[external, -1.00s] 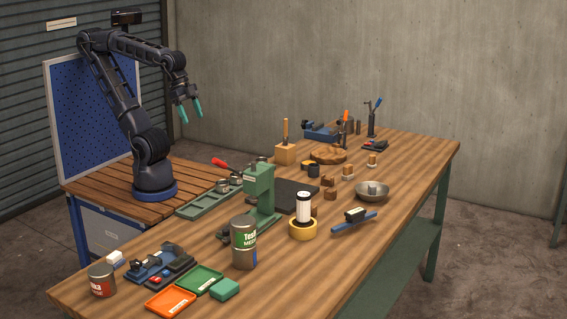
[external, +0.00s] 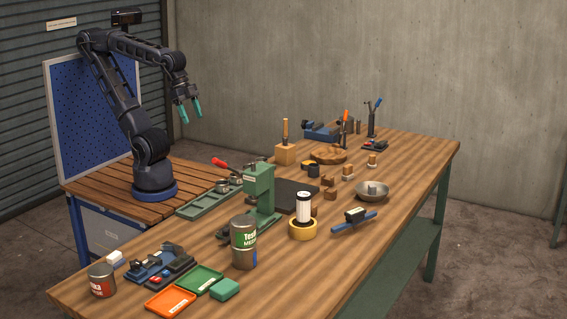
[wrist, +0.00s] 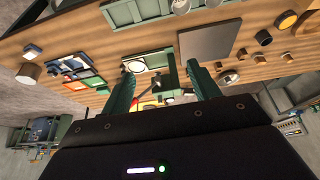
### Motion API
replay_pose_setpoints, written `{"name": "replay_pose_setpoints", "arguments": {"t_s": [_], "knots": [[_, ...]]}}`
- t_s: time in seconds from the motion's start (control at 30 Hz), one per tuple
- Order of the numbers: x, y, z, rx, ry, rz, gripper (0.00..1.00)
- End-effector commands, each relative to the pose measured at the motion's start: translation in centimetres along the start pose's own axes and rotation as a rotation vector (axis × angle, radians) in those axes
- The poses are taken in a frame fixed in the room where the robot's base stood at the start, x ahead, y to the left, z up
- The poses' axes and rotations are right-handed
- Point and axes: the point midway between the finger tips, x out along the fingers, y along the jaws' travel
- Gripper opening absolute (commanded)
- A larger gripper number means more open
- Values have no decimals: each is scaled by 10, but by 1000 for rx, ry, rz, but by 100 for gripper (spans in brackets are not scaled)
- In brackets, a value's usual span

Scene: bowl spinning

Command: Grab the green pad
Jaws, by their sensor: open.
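A small green block (external: 225,289), which looks like the green pad, lies at the near end of the workbench in the external view. It sits beside a shallow green tray (external: 202,281). My gripper (external: 190,110) is open and empty, high above the far left side of the bench and well away from the block. In the wrist view its two green fingers (wrist: 163,85) are spread apart with nothing held between them. Coloured trays show small at the left of the wrist view, but I cannot pick out the green block there for sure.
An orange tray (external: 170,302), a can (external: 244,243), a small tin (external: 101,280) and a blue-black fixture (external: 160,263) surround the block. A green press (external: 261,200) stands mid-bench, with a yellow tape roll (external: 302,230) and a metal bowl (external: 371,191) to its right. The near right bench is clear.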

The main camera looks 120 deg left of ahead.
Motion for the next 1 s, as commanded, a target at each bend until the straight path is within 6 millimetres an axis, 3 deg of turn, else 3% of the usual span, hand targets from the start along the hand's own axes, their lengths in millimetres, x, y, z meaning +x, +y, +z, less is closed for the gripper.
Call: {"name": "replay_pose_setpoints", "arguments": {"t_s": [0.13, 0.27, 0.67, 1.0], "knots": [[0, 1, -4, -9, -2, 1, 61], [0, 7, -23, -50, -14, 6, 61], [17, 52, -124, -293, -78, 37, 61], [55, 104, -203, -506, -150, 61, 61]]}}
